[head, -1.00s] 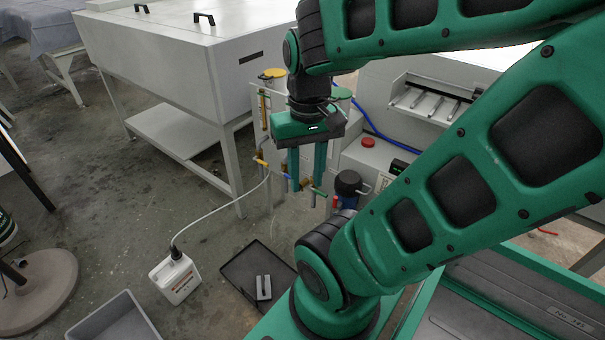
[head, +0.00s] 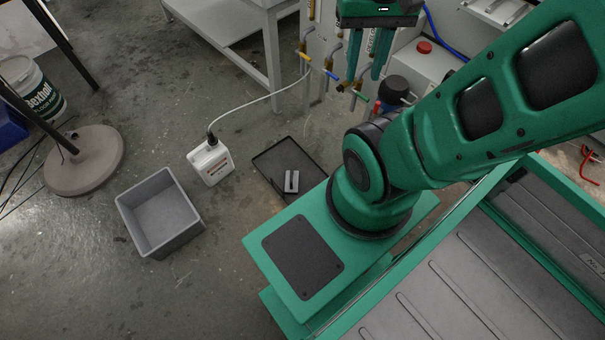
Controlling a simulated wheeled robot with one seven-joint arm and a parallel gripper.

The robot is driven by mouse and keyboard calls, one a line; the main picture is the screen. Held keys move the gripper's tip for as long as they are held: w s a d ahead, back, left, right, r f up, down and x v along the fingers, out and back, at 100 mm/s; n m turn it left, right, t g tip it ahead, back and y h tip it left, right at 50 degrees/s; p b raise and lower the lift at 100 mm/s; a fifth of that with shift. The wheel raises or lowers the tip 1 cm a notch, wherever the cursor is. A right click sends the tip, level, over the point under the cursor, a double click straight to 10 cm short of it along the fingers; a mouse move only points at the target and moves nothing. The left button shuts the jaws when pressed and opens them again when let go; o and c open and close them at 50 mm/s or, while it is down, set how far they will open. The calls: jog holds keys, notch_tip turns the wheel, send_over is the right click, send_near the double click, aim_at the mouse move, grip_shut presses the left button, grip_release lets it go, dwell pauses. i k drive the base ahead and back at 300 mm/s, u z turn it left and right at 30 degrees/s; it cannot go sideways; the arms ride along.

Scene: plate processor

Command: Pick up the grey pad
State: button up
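A small grey piece with a dark slot along it, apparently the grey pad (head: 291,182), lies in a shallow black tray (head: 268,157) on the floor, just left of my green base. My gripper (head: 364,76) is at the top of the head view, fingers pointing down. Its two green fingers are apart with nothing seen between them. It is well above and to the upper right of the pad, not touching it.
A white jug (head: 211,163) with a hose stands left of the tray. An empty grey bin (head: 158,214) is further left. Pipes with coloured valve handles (head: 318,66) and a dark-topped canister (head: 393,90) are near my gripper. Open floor lies around the bin.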

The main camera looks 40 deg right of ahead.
aim_at(292, 176)
jog(key=z, duration=0.5)
jog(key=k, duration=0.85)
jog(key=u, duration=0.95)
jog(key=i, duration=1.25)
jog(key=z, duration=0.55)
